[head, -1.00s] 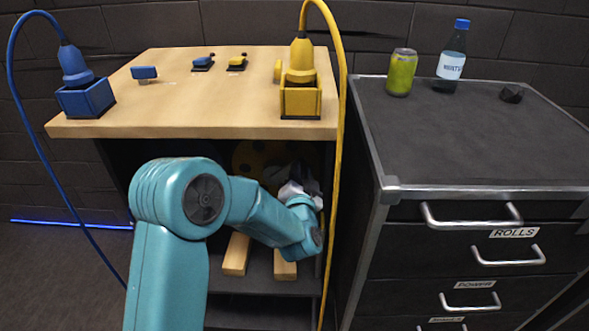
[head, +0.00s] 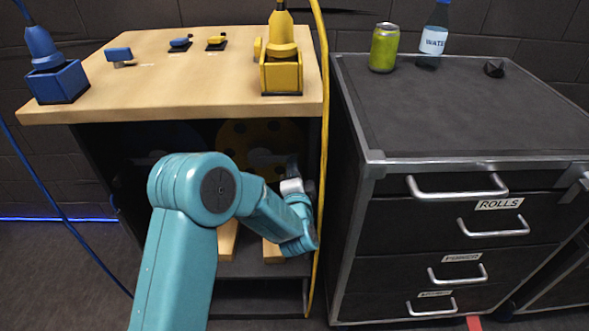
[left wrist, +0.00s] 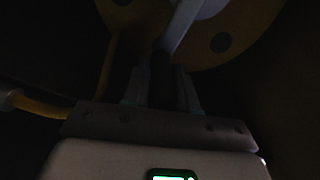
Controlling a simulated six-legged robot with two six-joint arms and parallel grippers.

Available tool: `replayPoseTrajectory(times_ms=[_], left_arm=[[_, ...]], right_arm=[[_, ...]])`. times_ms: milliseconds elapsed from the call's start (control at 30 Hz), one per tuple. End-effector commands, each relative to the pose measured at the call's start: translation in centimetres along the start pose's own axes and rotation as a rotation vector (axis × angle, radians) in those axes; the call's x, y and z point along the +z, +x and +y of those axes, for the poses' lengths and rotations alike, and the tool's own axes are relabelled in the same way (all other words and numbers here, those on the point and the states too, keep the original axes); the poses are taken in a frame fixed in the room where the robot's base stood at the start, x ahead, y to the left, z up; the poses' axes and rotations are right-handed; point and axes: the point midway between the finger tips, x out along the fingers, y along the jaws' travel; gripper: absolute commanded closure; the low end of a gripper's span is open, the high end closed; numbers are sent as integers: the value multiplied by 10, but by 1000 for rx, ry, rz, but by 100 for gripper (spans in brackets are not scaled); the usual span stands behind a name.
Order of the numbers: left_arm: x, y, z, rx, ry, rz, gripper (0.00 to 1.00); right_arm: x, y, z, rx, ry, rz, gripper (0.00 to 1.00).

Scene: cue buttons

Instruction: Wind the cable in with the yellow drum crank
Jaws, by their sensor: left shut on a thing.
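The yellow drum (head: 262,138), a disc with dark holes, stands in the shadowed bay under the wooden top. In the left wrist view its face (left wrist: 235,25) fills the upper part. A pale grey crank arm (left wrist: 182,22) crosses it and runs down to a dark grip between the fingers. My left gripper (head: 293,168) reaches into the bay at the drum's right side. In the left wrist view its fingers (left wrist: 166,88) are shut on the dark crank grip. The yellow cable (head: 323,150) runs down the cabinet's right side. My right gripper is not in view.
A blue drum (head: 160,138) sits dimly in the bay's left. Wooden blocks (head: 227,240) lie below the drum. Blue (head: 57,82) and yellow (head: 281,75) sockets stand on the top. A dark drawer cabinet (head: 450,110) is close on the right, carrying a can (head: 384,48) and bottle (head: 433,42).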

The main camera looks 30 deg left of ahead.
Motion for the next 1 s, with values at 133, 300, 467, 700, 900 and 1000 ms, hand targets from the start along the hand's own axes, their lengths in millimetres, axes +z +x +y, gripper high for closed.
replayPoseTrajectory(times_ms=[133, 300, 467, 700, 900, 1000], left_arm=[[2, -2, 8, 13, 0, 0, 100], [2, -2, 8, 14, -1, 0, 100], [2, -2, 9, 15, 0, -1, 100], [2, -2, 7, 12, -1, -1, 47], [2, -2, 5, 8, -1, -1, 47], [1, -8, 5, 9, -1, 0, 47]], right_arm=[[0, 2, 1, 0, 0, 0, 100], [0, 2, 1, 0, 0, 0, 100], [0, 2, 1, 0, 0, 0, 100], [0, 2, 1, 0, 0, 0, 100], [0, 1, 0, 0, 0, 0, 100], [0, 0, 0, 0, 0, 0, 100]])
